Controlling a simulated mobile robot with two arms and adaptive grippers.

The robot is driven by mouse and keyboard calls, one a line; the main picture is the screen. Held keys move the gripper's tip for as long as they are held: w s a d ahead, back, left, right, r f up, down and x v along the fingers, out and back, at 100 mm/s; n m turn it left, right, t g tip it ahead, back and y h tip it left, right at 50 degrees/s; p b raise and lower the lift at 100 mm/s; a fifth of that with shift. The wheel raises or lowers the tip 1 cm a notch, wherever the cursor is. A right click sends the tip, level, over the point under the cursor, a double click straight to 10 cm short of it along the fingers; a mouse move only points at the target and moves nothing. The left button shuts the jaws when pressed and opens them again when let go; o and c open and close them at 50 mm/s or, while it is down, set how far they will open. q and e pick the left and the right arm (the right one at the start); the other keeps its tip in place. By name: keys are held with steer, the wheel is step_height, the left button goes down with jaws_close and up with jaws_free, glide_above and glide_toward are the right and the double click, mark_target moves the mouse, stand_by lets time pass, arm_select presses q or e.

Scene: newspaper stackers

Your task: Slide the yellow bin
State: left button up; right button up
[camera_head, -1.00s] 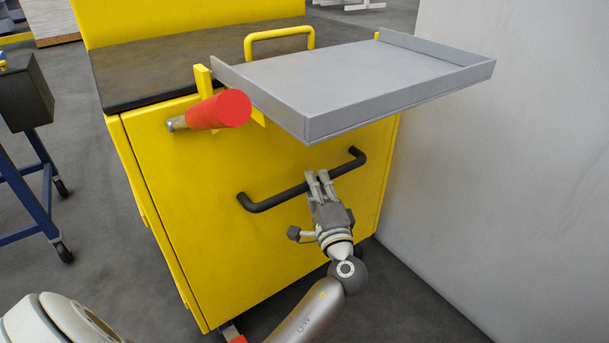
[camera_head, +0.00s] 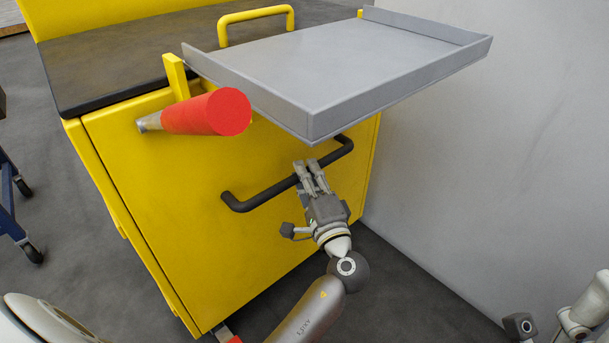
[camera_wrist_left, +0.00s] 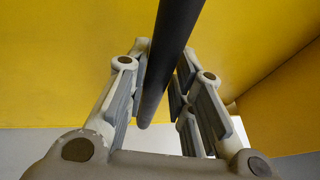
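The yellow bin (camera_head: 215,225) is a large box-shaped cart with a black top. A black bar handle (camera_head: 240,203) crosses its front face. My left gripper (camera_head: 305,168) is on the right half of this handle, with its fingers close together around the bar. My right gripper (camera_head: 548,328) shows only partly at the bottom right, away from the bin.
A grey tray (camera_head: 350,65) juts out above the left gripper. A red-ended grip (camera_head: 205,112) sticks out at the bin's upper left. A grey wall (camera_head: 490,190) stands close on the right. A blue-legged trolley (camera_head: 12,205) is at the left edge, with floor between.

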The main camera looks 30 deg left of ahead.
arm_select(q)
steer(key=o, duration=0.4)
steer(key=shift+w+d+r, duration=0.15)
steer(key=shift+d+r, duration=0.05)
steer(key=shift+d, duration=0.15)
steer(key=shift+c, duration=0.2)
steer(key=shift+a+f, duration=0.1)
steer(key=shift+a, duration=0.05)
steer(key=v, duration=0.7)
steer(key=shift+s, duration=0.25)
